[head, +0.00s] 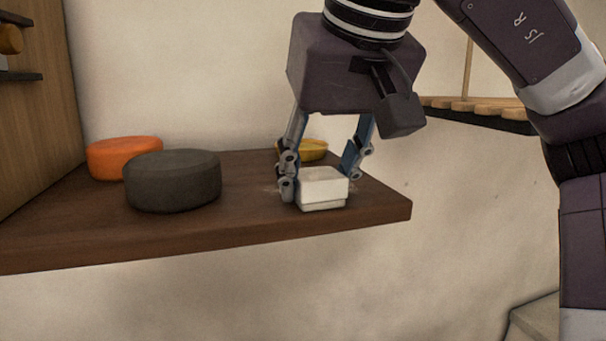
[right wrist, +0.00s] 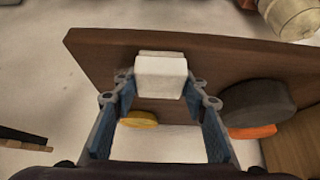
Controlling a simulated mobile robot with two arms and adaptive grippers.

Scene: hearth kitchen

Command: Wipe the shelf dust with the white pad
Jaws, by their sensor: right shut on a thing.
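The white pad (head: 323,188) is a small white block low over the dark wooden shelf (head: 250,228), near its right end. My right gripper (head: 322,172) comes down from above and is shut on the pad, one finger on each side. The pad also shows between the fingertips in the right wrist view (right wrist: 161,76). The pad looks to be on the shelf surface, but its underside is hidden. A faint pale dust patch (head: 271,190) shows on the shelf just left of the fingers. My left gripper is not in view.
A dark grey round block (head: 173,182) and an orange round one (head: 118,156) stand on the shelf to the left. A yellow round dish (head: 314,151) is behind the gripper. A wall closes the back. The shelf's right and front edges are close to the pad.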

